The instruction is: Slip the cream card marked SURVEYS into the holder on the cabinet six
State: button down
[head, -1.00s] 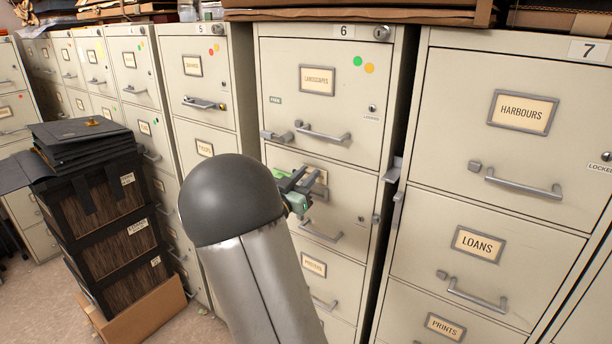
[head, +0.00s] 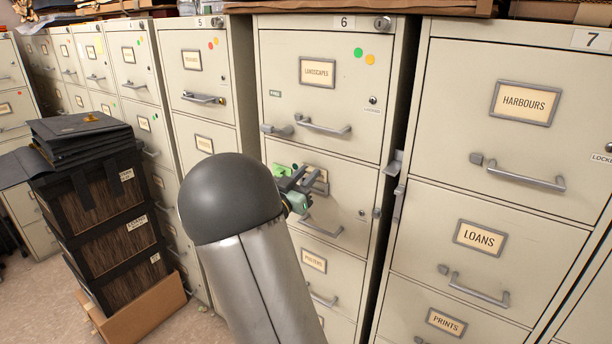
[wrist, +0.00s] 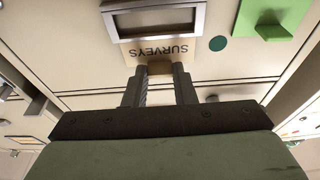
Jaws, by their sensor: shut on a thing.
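The cream card marked SURVEYS (wrist: 158,51) is between the fingertips of my gripper (wrist: 160,70), its lettering upside down in the wrist view. The grey-framed label holder (wrist: 155,22) lies right against the card's far edge. I cannot tell whether that edge is inside the frame. The holder's window looks empty. In the head view, my gripper (head: 304,182) is at the second drawer of cabinet six (head: 345,200), in front of its holder (head: 321,178), which it partly hides. The card cannot be made out there.
A green piece (wrist: 272,18) sits on the drawer front beside the holder, near a dark green dot (wrist: 218,43). Drawer handles stick out above (head: 322,127) and below (head: 321,229) the gripper. Stacked boxes (head: 105,215) stand at left.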

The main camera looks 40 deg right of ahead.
jog(key=shift+f+b, duration=1.15)
jog(key=shift+f, duration=0.25)
jog(key=c, duration=1.1)
grip_release()
jog(key=shift+r, duration=0.1)
jog(key=shift+b+v, duration=0.6)
jog(key=shift+v, duration=2.9)
jog(key=shift+a, duration=0.1)
jog(key=b+v, duration=0.1)
jog(key=v, duration=0.7)
jog(key=b+v, duration=0.1)
jog(key=v, duration=0.8)
jog(key=shift+a+f, duration=0.1)
jog(key=shift+f, duration=0.15)
